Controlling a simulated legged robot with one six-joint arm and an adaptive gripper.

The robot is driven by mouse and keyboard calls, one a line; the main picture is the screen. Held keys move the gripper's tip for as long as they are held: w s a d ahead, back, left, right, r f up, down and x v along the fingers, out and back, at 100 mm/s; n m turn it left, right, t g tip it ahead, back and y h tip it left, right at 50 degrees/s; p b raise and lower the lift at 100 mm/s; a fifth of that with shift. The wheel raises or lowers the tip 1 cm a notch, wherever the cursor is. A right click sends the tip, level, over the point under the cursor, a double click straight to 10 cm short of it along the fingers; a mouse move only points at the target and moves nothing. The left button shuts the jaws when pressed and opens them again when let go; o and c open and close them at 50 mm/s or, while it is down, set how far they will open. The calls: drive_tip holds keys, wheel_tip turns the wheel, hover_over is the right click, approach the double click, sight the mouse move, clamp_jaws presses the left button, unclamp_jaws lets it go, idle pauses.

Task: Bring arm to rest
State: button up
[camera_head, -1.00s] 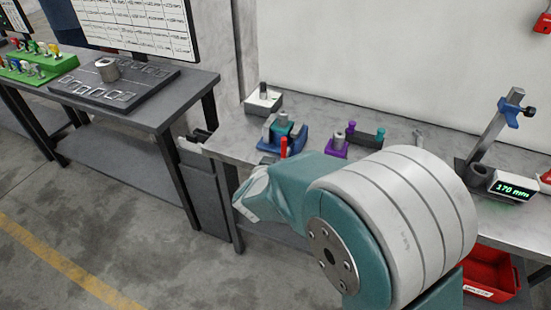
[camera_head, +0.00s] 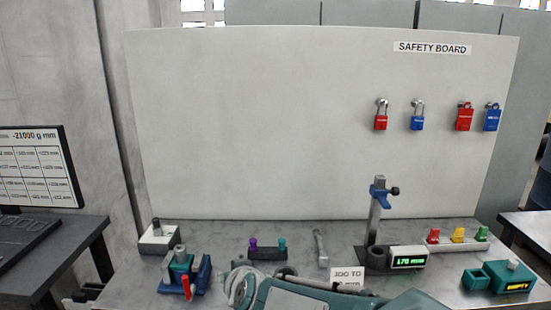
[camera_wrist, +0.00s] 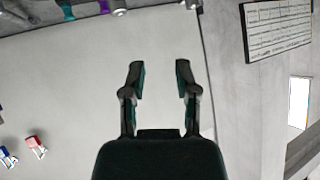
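My gripper (camera_wrist: 160,78) shows in the wrist view with its two fingers apart and nothing between them. Behind it is the pale safety board, seen upside down. In the head view, teal and grey parts of my arm lie low along the bottom edge, in front of the workbench (camera_head: 215,238). I cannot clearly make out the fingers there.
A blue fixture with a red lever (camera_head: 186,275), a purple-and-teal peg holder (camera_head: 267,252), a wrench (camera_head: 320,248) and a height gauge (camera_head: 377,225) reading 170 mm stand on the bench. Padlocks (camera_head: 417,122) hang on the safety board (camera_head: 260,130). A teal box (camera_head: 497,279) reads EMPTY.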

drive_tip(key=s+d+m+g+h, duration=0.2)
drive_tip(key=s+d+g+h, duration=0.2)
drive_tip(key=s+d, duration=1.7)
drive_tip(key=d+h, duration=0.1)
drive_tip(key=d, duration=0.2)
drive_tip(key=shift+d+r+m+g, duration=0.35)
drive_tip(key=shift+r+m+g, duration=0.05)
